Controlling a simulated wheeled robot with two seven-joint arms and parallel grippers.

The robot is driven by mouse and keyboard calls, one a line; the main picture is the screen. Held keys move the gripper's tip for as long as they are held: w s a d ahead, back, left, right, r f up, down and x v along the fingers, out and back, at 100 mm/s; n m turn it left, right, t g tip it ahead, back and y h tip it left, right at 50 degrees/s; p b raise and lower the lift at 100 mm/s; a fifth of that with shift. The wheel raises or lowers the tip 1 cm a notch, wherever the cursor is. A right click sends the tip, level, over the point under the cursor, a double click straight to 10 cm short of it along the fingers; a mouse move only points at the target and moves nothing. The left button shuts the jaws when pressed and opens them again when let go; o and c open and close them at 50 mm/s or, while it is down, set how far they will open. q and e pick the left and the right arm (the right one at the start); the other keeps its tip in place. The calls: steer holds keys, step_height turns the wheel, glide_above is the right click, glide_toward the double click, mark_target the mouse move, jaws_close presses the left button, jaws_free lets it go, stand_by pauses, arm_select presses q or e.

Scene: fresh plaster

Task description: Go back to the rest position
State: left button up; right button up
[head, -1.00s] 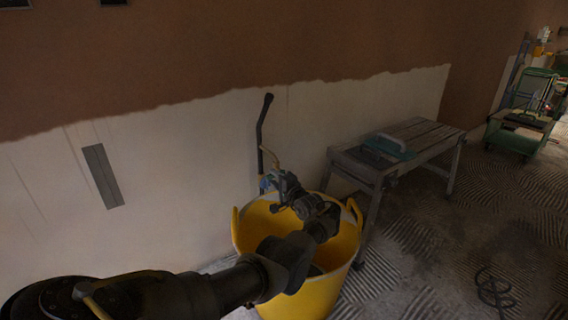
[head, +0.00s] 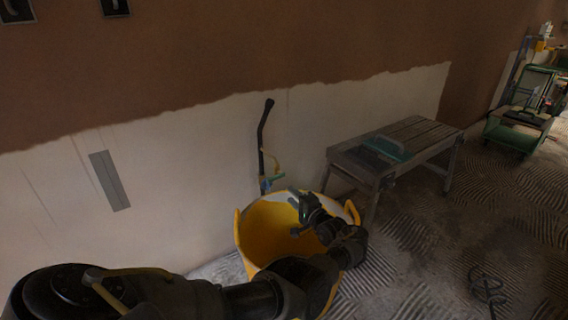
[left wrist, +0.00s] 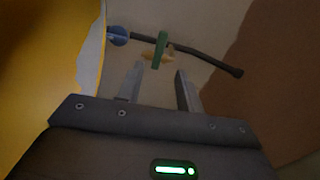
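My left gripper (head: 297,212) is above the yellow bucket (head: 243,262), to the right of the dark upright handle (head: 261,140) at the wall. In the left wrist view, its two fingers (left wrist: 160,85) stand apart with nothing held between them. Beyond the fingertips are a green piece (left wrist: 161,50), the dark handle (left wrist: 205,57) and a blue round part (left wrist: 118,35). The yellow bucket wall (left wrist: 45,60) fills the left of that view. My left arm comes in from the lower left and hides part of the bucket. My right gripper is not in view.
A grey workbench (head: 425,132) with a teal-edged tool (head: 387,148) stands right of the bucket. A grey strip (head: 109,181) is against the plastered wall. A green cart (head: 519,132) stands at the far right. A dark coiled cable (head: 488,287) lies on the ridged floor.

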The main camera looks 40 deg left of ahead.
arm_select(q)
steer(key=shift+s+d, duration=0.15)
steer(key=shift+d, duration=0.3)
stand_by(0.3)
